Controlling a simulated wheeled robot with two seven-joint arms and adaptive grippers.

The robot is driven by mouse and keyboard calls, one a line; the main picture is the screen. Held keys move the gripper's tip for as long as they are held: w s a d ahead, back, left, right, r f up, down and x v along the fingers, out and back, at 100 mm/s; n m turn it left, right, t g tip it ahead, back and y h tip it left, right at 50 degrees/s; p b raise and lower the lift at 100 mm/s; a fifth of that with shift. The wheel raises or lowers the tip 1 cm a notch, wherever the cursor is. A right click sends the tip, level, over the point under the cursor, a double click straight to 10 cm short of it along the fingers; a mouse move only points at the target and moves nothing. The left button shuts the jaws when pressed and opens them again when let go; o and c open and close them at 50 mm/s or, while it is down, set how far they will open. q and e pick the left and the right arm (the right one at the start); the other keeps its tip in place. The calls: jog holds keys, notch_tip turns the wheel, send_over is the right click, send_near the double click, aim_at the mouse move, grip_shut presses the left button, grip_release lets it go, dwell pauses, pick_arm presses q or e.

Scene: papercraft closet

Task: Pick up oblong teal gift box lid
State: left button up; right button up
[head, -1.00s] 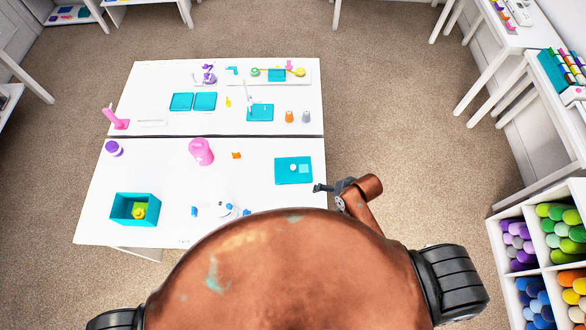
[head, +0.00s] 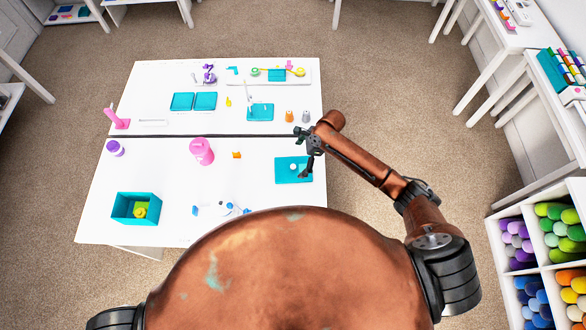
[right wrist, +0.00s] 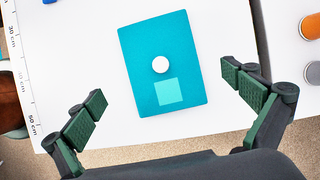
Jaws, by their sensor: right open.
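The oblong teal gift box lid (head: 283,177) lies flat near the right edge of the near white table. It has a white round knob and a paler teal square on top. In the right wrist view the lid (right wrist: 145,60) lies between and beyond my spread fingers, with its edges clear of them. My right gripper (head: 302,152) is open and empty above the lid and hides part of it in the head view. It also shows in the right wrist view (right wrist: 163,87). My left gripper is not in view.
A teal open box (head: 122,208) with a yellow-green thing inside stands at the near left. A pink jug (head: 201,151) and a small orange piece (head: 237,155) stand mid-table. Orange (head: 289,116) and grey (head: 305,116) spools stand beyond the lid. The table around the lid is clear.

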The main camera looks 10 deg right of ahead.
aim_at(294, 167)
jog(key=x, duration=0.7)
jog(key=c, duration=1)
jog(key=shift+s, duration=0.15)
jog(key=c, duration=0.3)
jog(key=shift+f, duration=0.1)
jog(key=shift+c, duration=0.3)
